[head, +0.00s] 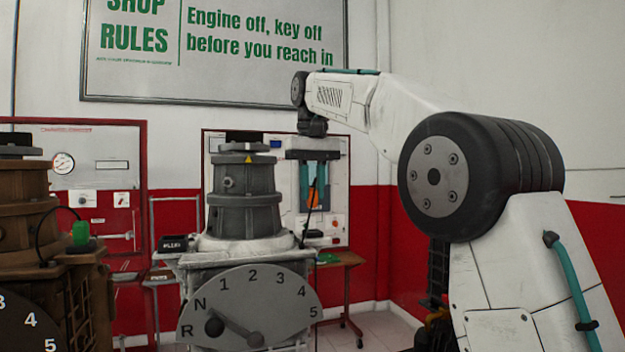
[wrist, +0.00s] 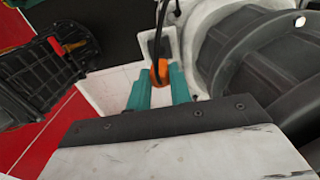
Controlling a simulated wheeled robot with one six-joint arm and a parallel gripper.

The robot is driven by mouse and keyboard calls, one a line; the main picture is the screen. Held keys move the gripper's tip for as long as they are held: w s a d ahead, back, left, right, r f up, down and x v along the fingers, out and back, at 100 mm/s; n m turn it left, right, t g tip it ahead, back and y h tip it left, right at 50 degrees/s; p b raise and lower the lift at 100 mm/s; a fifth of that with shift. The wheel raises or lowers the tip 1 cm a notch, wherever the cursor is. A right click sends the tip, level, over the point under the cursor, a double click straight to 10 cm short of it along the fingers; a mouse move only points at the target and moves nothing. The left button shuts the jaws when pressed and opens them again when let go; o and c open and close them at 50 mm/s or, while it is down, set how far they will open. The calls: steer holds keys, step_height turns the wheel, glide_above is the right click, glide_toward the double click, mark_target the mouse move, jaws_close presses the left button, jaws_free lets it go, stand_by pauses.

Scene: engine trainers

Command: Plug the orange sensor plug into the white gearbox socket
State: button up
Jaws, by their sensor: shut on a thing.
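My gripper (head: 313,205) points down with teal fingers, to the right of the grey gearbox housing (head: 243,195) on its white base (head: 250,242). It is shut on the orange sensor plug (head: 312,190), which has a black cable. In the wrist view my gripper (wrist: 160,82) holds the orange plug (wrist: 160,70) between its fingertips, with the cable running up past it. A white-rimmed, box-like shape (wrist: 147,36) lies just beyond the plug there. I cannot tell whether it is the white socket, or whether the plug touches it.
A brown gearbox (head: 25,215) with a green plug (head: 80,233) stands at the left. A numbered shift dial (head: 252,305) fronts the grey gearbox. A table (head: 345,260) stands behind on the right. Large grey ribbed housing (wrist: 255,60) sits close to the right of the fingers.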

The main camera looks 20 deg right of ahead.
mark_target(313, 203)
steer(key=shift+f, duration=1.95)
steer(key=shift+s+f, duration=0.15)
steer(key=shift+f, duration=0.4)
stand_by(0.7)
steer(key=o, duration=1)
steer(key=shift+r, duration=3.85)
